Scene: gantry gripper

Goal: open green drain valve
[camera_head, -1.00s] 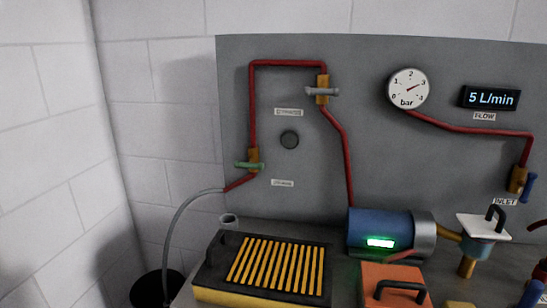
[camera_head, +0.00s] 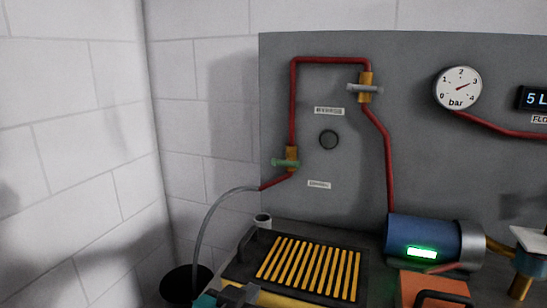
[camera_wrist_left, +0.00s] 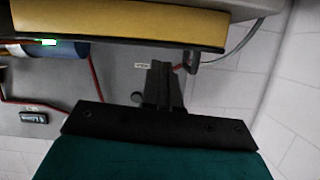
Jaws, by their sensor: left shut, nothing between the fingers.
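The green drain valve handle (camera_head: 286,163) lies roughly level across a brass valve body (camera_head: 292,155) on the red pipe, at the left of the grey panel in the head view. A grey hose (camera_head: 208,220) runs from the pipe's end below it to a black bucket (camera_head: 184,284). My left gripper (camera_head: 240,293) is at the bottom edge of the head view, low and well apart from the valve. In the left wrist view its fingers (camera_wrist_left: 162,72) are together and empty. I cannot make out the green handle there. My right gripper is not in view.
A black tray with yellow slats (camera_head: 310,268) stands below the valve; its yellow side (camera_wrist_left: 115,22) is close in the wrist view. A grey-handled valve (camera_head: 366,88), blue motor (camera_head: 424,240) and orange box (camera_head: 432,287) are to the right. Space before the panel's left side is clear.

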